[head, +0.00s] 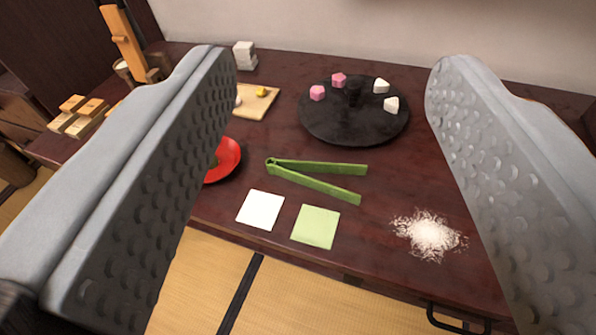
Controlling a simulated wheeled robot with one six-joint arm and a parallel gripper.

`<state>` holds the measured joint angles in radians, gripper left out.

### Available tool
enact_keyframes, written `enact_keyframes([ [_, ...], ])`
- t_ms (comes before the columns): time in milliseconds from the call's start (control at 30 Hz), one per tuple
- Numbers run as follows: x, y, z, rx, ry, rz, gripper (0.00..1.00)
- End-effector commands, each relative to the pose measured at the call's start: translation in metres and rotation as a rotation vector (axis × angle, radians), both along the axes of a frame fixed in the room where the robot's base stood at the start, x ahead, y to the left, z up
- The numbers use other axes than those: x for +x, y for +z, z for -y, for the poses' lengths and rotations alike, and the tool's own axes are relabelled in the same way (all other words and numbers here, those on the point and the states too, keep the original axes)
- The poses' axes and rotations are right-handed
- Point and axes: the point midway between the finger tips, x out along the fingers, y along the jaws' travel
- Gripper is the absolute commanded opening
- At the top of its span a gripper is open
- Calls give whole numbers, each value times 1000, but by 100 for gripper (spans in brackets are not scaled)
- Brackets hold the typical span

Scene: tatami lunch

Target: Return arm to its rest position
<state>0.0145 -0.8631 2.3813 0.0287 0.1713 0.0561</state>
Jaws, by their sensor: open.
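My gripper (330,115) shows large in the head view, its two grey dimpled fingers at the left and right sides. The fingers are wide apart and nothing is between them that they touch. The gripper is above and in front of the dark red table (395,190). Green tongs (318,180) lie on the table, seen between the fingers. The left finger hides part of a red plate (228,160) and part of the wooden board.
A black round tray (330,125) holds pink and white pieces. A wooden board (255,105) with small items, a white square (260,210), a green square (316,227) and white powder (430,235) lie on the table. Wooden blocks (75,104) are at left. Tatami floor (300,300) is in front.

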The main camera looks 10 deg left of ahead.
Motion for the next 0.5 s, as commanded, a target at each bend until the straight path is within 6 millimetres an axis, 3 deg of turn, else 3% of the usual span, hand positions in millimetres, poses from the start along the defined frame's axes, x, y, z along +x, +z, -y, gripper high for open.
enact_keyframes([
  [167, -15, 8, -4, -79, 16, 66, 55],
  [500, -16, 8, -4, -87, 16, 71, 55],
])
